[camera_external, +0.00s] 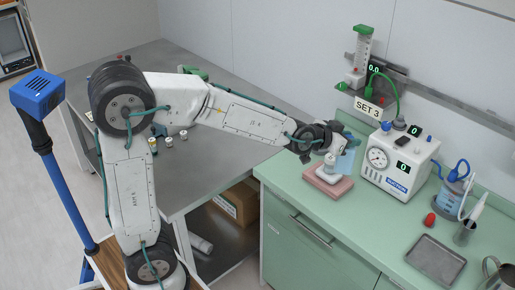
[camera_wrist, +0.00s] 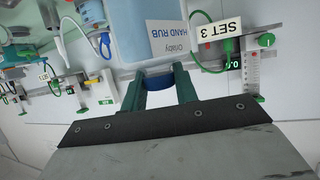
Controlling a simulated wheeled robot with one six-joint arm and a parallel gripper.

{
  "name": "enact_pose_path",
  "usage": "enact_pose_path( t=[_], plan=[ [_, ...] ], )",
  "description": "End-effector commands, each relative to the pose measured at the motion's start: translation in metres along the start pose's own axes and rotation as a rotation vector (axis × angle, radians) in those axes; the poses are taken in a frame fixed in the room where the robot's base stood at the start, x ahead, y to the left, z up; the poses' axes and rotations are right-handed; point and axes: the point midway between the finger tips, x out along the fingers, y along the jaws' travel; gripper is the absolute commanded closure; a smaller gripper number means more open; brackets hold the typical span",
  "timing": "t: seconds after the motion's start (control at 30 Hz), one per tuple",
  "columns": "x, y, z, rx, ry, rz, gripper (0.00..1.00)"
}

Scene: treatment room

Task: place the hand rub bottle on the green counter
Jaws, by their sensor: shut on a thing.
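The hand rub bottle is pale blue with a "HAND RUB" label, seen at the top of the wrist view (camera_wrist: 160,38) and partly behind my gripper in the external view (camera_external: 347,160). My gripper (camera_wrist: 159,80) is shut on its narrow neck, with a dark green finger on each side.
A pink block (camera_external: 328,186) with a white item on it lies just in front of the bottle. A white machine with a gauge (camera_external: 400,165) stands to the right. A metal tray (camera_external: 435,260) and red item (camera_external: 430,219) lie farther right. The counter between has free room.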

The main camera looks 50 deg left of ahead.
Motion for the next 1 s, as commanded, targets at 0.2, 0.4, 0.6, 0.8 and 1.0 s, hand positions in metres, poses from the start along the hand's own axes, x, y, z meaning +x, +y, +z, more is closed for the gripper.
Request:
enact_pose_path(
  t=[0.2, 0.4, 0.6, 0.8, 1.0],
  plan=[
    [-0.009, 0.067, 0.003, 0.044, 0.002, 0.107, 1.0],
    [-0.018, 0.104, 0.007, 0.069, 0.001, 0.169, 1.0],
    [-0.002, 0.104, 0.045, 0.07, -0.006, 0.169, 1.0],
    [0.015, 0.103, 0.085, 0.07, -0.005, 0.168, 1.0],
    [0.024, 0.103, 0.107, 0.069, -0.001, 0.169, 1.0]
  ],
)
